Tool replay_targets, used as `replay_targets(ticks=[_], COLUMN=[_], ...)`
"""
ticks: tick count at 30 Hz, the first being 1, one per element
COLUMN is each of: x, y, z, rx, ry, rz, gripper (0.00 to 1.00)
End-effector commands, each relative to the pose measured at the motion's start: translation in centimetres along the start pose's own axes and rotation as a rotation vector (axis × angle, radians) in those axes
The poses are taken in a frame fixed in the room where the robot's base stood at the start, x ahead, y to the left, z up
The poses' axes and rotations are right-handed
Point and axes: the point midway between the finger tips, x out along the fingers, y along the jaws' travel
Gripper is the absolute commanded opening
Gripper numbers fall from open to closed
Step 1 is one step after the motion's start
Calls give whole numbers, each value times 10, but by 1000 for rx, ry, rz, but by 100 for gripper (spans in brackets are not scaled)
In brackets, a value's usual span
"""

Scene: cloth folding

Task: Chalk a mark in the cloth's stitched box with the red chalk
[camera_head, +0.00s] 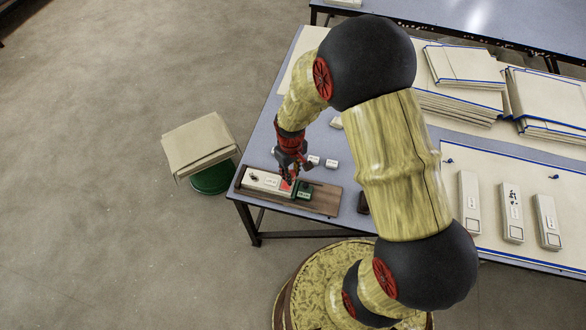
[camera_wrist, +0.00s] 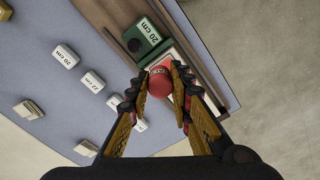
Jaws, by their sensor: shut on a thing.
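My gripper (camera_wrist: 162,92) is closed around a red cylinder with a small label, which looks like the red chalk (camera_wrist: 160,77). In the head view my gripper (camera_head: 289,172) is low over the wooden tray (camera_head: 326,202). Under the chalk in the wrist view is a red patch with a pale border; whether the chalk touches it I cannot tell. A pale block or folded cloth (camera_head: 262,180) with dark marks lies in the tray. Folded cloths (camera_head: 469,203) (camera_head: 512,213) (camera_head: 547,222) with small outlined boxes at their near ends lie on the table's right part.
A green block (camera_wrist: 146,32) marked "20 cm" stands in the tray beside the red patch. Several small white labelled blocks (camera_wrist: 66,56) lie on the blue-grey table. Cloth stacks (camera_head: 460,65) fill the back right. A green stool (camera_head: 213,179) bearing cloth stands left.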

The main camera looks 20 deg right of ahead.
Motion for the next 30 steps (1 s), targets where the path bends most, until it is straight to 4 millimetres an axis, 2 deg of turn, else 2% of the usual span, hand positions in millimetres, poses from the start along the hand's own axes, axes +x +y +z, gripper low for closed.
replay_targets(ticks=[3, 7, 24, 26, 30], x=[-14, -20, -21, -21, -26], y=[0, 0, 1, 2, 14], z=[-3, -6, -7, -11, -39], rx=[0, 1, 3, 18, 134], ry=[0, 0, 0, 1, 4], rz=[0, 0, 0, 0, 1], gripper=[1, 1, 1, 1, 1])
